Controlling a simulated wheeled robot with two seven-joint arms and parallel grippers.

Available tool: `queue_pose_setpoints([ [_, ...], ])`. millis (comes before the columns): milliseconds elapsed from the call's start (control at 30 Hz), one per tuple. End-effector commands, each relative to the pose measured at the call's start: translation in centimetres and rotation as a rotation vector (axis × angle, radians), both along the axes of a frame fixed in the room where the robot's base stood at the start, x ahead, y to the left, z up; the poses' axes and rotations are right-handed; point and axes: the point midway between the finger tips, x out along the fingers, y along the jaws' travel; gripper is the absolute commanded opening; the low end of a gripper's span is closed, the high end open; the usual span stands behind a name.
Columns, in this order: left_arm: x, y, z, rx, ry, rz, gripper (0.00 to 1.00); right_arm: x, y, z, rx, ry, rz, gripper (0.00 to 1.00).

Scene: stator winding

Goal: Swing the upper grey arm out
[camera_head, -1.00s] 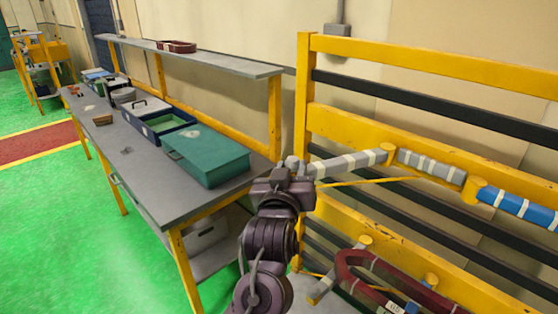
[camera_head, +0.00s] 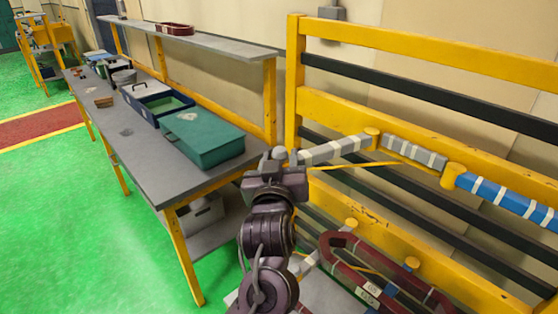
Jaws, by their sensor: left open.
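The upper grey arm (camera_head: 336,149), wrapped with white bands, reaches left from a yellow pivot (camera_head: 371,134) on the yellow rack. It stands out from the rack at an angle. My left gripper (camera_head: 279,155) is open at the arm's left end, with its fingers up by the tip. The tip is partly hidden by the fingers, and I cannot tell whether they touch it. My right gripper is not in view.
A blue banded arm (camera_head: 508,200) and a grey banded piece (camera_head: 414,154) lie along the rack. A dark red loop (camera_head: 332,262) sits lower. A workbench (camera_head: 150,177) with a green box (camera_head: 205,138) stands left. The green floor is open.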

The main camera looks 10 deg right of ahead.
Motion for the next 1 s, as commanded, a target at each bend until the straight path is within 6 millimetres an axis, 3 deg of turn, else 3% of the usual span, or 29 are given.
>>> queue_pose_setpoints([
  [267, -0.4, 0.1, -0.2, 0.0, 0.002, 0.001, 0.41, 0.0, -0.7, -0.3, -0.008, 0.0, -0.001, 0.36],
  [700, -6.8, 1.4, -0.2, -0.002, 0.002, -0.002, 0.41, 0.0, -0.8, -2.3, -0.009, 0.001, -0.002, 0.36],
  [1000, -7.6, 1.7, -0.1, 0.001, 0.001, 0.0, 0.41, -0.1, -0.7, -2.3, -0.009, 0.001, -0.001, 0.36],
])
